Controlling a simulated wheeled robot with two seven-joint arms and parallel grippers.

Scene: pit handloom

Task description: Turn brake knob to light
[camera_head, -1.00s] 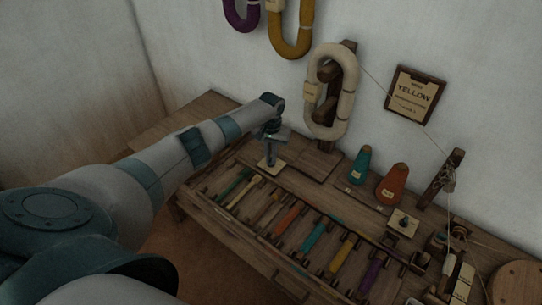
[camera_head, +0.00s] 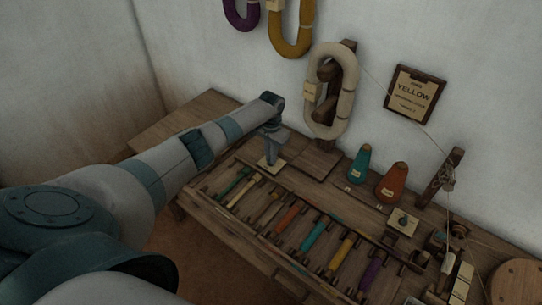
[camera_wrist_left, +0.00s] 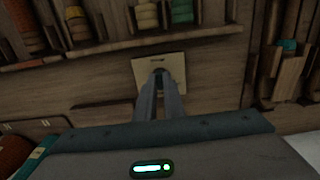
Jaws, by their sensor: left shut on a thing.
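My left gripper (camera_head: 271,160) points down over a small pale label plate (camera_head: 280,165) on the wooden bench, below the hank of cream yarn. In the left wrist view its two fingers (camera_wrist_left: 159,76) come together at a small dark knob in front of the plate (camera_wrist_left: 143,66). The gripper is shut on this knob, which the fingers mostly hide. The plate's lettering is too small to read, so I cannot tell the knob's setting. A second knob (camera_head: 404,221) stands on a similar pale plate further right. My right gripper is not in view.
A rack with several coloured bobbins (camera_head: 315,235) runs along the bench's front. Teal (camera_head: 361,166) and orange (camera_head: 392,184) cones stand at the back. The cream hank (camera_head: 346,95) hangs behind my gripper. A "YELLOW" sign (camera_head: 414,93) is on the wall. The bench's left end (camera_head: 180,122) is clear.

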